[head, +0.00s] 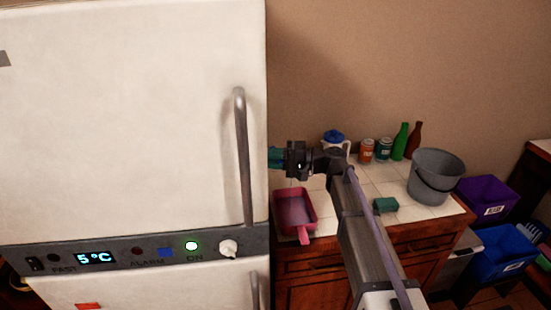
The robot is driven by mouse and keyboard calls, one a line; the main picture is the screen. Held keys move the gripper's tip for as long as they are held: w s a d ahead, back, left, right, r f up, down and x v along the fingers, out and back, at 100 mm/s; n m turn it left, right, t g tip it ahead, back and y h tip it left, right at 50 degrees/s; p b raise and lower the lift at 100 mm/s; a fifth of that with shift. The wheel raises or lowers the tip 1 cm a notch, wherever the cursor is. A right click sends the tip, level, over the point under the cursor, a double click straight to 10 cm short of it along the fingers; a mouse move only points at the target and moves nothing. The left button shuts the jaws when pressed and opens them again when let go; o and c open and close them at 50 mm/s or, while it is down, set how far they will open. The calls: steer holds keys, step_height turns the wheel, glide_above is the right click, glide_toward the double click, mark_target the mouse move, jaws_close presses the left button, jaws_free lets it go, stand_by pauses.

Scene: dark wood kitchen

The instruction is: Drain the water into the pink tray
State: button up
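The pink tray (293,206) rests on the tiled counter, its handle-like end towards the front edge. It looks empty from here; no water is visible. My gripper (280,159) is above and behind the tray in the head view, pointing left at the fridge's right edge. A teal shape (275,154) shows at its tip, partly cut off by the fridge. I cannot tell whether this is a held object or part of the gripper, nor whether the fingers are open.
The white fridge (120,110) fills the left, with a long metal handle (243,155). On the counter (433,212) are a green sponge-like block (386,205), a grey bucket (436,178), a blue-lidded jug (334,136), cans and bottles. Bins stand at right.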

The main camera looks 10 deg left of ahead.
steer(key=shift+o, duration=1.1)
steer(key=w+d, duration=0.1)
steer(key=d, duration=0.9)
steer(key=shift+w+d, duration=0.2)
steer(key=shift+d, duration=0.15)
stand_by(5.5)
